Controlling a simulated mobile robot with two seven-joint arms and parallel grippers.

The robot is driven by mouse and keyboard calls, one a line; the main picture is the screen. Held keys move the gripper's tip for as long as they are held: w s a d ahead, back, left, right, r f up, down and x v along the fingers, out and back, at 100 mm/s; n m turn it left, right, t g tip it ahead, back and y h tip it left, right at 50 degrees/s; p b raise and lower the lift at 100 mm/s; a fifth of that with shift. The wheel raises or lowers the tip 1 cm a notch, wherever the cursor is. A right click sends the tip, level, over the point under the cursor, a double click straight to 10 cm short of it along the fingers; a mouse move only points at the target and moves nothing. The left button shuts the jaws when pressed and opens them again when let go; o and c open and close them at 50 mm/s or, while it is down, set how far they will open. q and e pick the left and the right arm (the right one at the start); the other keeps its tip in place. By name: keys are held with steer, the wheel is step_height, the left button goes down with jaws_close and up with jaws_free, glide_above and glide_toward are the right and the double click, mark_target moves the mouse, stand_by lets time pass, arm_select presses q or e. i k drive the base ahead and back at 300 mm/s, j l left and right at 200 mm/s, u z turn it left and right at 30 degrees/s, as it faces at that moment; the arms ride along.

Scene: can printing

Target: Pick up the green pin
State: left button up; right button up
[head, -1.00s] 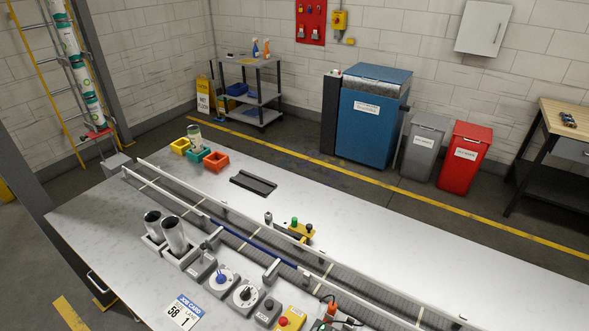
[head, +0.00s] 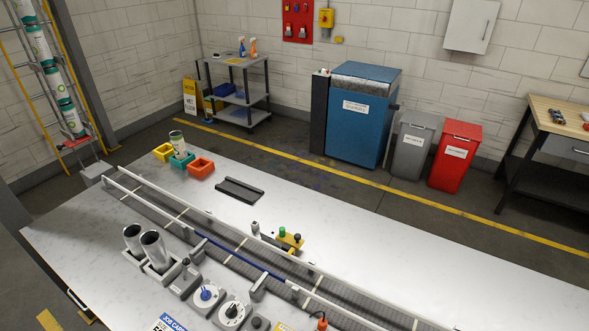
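A small green pin (head: 282,232) stands upright on the far side of the conveyor, at a small yellow block (head: 291,242). A dark-topped pin (head: 297,238) stands just right of it. A grey post (head: 255,228) is to its left. The parts are small, so I cannot tell exactly how the green pin sits in the block. Neither of my grippers is in the head view.
The conveyor (head: 232,258) with white rails runs diagonally across the white table (head: 430,270). Two silver cans (head: 154,250) stand in holders at the near left. Dials are on the near side. A dark tray (head: 240,190) and coloured bins (head: 201,168) lie behind. The table right of the pin is clear.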

mark_target(282, 230)
steer(key=i, duration=2.25)
steer(key=i+z, duration=0.2)
steer(key=i, duration=0.3)
steer(key=i+j+z, duration=0.15)
steer(key=i, duration=0.3)
steer(key=i+j+z, duration=0.2)
steer(key=i, duration=0.3)
steer(key=i+j+z, duration=0.15)
steer(key=i+j, duration=0.15)
steer(key=i, duration=0.15)
steer(key=z, duration=4.55)
